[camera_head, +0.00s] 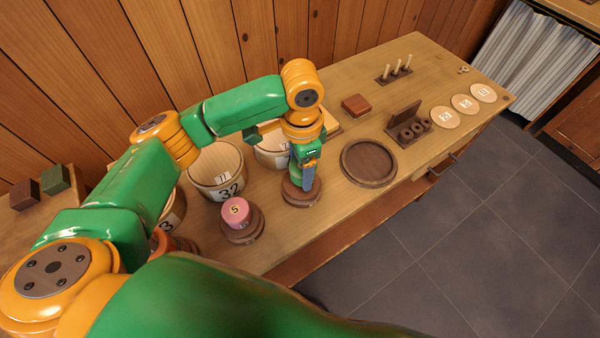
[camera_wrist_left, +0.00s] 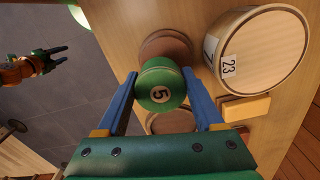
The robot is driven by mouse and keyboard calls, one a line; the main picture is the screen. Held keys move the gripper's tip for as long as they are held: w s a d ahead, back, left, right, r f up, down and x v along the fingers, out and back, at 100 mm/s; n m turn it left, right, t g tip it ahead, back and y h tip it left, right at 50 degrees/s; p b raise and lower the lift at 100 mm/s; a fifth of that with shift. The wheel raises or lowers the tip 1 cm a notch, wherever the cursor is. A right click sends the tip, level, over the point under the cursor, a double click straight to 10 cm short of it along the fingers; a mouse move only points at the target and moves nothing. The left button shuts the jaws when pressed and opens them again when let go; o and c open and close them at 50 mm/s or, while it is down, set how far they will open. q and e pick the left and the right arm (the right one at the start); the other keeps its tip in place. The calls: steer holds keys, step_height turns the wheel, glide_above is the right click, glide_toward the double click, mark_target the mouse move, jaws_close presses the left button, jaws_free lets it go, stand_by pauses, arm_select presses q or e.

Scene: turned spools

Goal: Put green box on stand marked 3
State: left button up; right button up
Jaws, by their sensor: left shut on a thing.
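My left gripper (camera_head: 308,186) is shut on a round green box marked 5 (camera_wrist_left: 161,90), which sits between the blue fingers (camera_wrist_left: 160,105) in the left wrist view. In the head view the gripper points down over a round dark brown stand (camera_head: 291,197), and I cannot make out the box there. Whether the box touches the stand is unclear. Another round brown stand (camera_head: 242,236) holds a pink round box marked 5 (camera_head: 235,212). I cannot read a 3 on any stand. My right gripper (camera_wrist_left: 52,57) shows at the left of the wrist view with its fingers apart and empty.
Tubs with number labels (camera_head: 219,160) stand behind and left of my left gripper. A round dark tray (camera_head: 369,162), a brown block (camera_head: 356,105), a rack with several rings (camera_head: 404,112), a peg holder (camera_head: 393,77) and pale labelled discs (camera_head: 445,117) lie to the right.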

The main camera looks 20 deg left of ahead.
mark_target(300, 175)
arm_select(q)
steer(key=shift+w+a+f, duration=0.15)
steer(key=shift+w+f, duration=0.1)
steer(key=shift+f, duration=0.15)
steer(key=f, duration=0.2)
steer(key=shift+w+a+f+p, duration=0.2)
steer(key=shift+f+p, duration=0.1)
steer(key=shift+f, duration=0.1)
steer(key=shift+d+f, duration=0.1)
steer(key=shift+f, duration=0.3)
steer(key=o, duration=1.3)
steer(key=shift+f, duration=0.1)
steer(key=shift+o, duration=0.2)
step_height(300, 175, up, 12)
steer(key=shift+r, duration=0.2)
